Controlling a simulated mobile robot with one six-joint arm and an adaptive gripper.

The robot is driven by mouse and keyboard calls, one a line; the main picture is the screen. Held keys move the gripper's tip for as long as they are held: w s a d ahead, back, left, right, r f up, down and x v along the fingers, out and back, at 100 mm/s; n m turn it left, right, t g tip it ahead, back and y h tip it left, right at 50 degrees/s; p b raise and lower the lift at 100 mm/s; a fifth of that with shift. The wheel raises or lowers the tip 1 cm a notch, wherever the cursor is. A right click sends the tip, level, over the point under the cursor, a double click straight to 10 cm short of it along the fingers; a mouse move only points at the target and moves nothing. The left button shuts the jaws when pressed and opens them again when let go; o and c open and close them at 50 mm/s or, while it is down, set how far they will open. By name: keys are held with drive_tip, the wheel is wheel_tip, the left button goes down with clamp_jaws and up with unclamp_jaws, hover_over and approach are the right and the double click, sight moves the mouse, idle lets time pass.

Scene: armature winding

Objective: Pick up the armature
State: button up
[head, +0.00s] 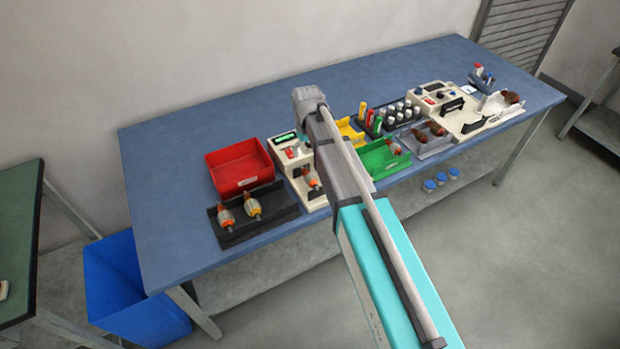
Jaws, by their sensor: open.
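Several armatures with orange-brown windings are in the head view, and I cannot tell which one the task means. Two armatures, one (225,217) and another (252,207), sit in a black rack (268,227) at the front left of the blue table. One armature (311,178) sits on a cream tester (289,151) beside the rack. One (394,147) is at the green bin (375,165). Two more, one (418,136) and another (436,128), lie in a grey tray (432,147). My arm reaches over the table's middle; its gripper is not visible, and the arm covers part of the tester area.
A red bin (240,170) stands behind the rack. A yellow bin (350,131) and a rack of bottles and tools (388,116) stand mid-table. A cream machine (460,118) is at the right. The blue table (175,160) is clear at the left. A blue floor bin (125,290) stands below.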

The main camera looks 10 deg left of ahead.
sight(310, 175)
drive_tip(key=shift+f, duration=0.1)
wheel_tip(310, 175, down, 8)
drive_tip(key=b, duration=0.8)
drive_tip(key=shift+f+b, duration=0.25)
drive_tip(key=shift+b, duration=0.1)
idle(0.4)
drive_tip(key=f+b, duration=0.3)
drive_tip(key=shift+w+d+f, duration=0.2)
drive_tip(key=shift+d, duration=0.2)
drive_tip(key=shift+f+b, duration=0.9)
drive_tip(key=shift+b, duration=0.2)
clamp_jaws()
drive_tip(key=shift+r, duration=0.25)
